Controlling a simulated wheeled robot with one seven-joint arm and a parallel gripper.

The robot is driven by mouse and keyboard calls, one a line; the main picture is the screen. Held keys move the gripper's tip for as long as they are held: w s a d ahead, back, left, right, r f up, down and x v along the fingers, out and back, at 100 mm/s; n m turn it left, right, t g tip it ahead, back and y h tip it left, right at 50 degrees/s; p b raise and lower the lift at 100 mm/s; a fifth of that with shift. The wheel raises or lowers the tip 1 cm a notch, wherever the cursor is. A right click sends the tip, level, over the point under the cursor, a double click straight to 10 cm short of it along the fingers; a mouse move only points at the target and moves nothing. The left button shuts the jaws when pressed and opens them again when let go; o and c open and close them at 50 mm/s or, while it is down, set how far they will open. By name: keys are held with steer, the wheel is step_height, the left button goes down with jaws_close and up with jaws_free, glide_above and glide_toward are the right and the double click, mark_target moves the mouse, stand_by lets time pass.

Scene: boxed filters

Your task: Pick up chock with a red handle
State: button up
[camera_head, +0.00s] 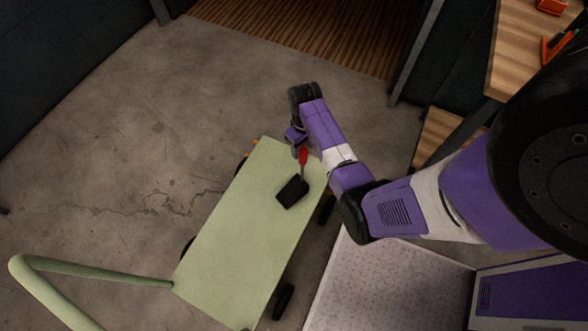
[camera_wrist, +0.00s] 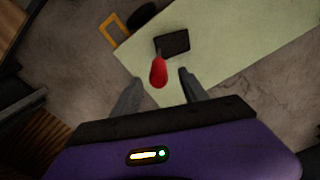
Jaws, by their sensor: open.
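The chock is a black block (camera_head: 292,192) with a red handle (camera_head: 303,156). It lies on the flat green bed of a cart (camera_head: 225,245), near the bed's far end. In the wrist view the red handle (camera_wrist: 158,72) points toward my gripper (camera_wrist: 156,88), and the black block (camera_wrist: 172,43) lies beyond it. My gripper is open, with one finger on each side of the handle's end in that view. I cannot tell the height gap between the fingers and the handle. In the head view my gripper (camera_head: 298,146) is at the bed's far edge, its fingers partly hidden.
The cart has a green push bar (camera_head: 90,272) at lower left and dark wheels. A wooden shelf unit (camera_head: 520,45) with orange items stands at upper right. Bare concrete floor (camera_head: 130,130) lies left of the cart. A yellow frame piece (camera_wrist: 112,28) shows beside the bed.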

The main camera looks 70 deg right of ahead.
mark_target(303, 156)
step_height(303, 156, down, 6)
steer(key=shift+s+f+b, duration=0.1)
steer(key=shift+b, duration=0.45)
jaws_close()
steer(key=shift+d, duration=0.1)
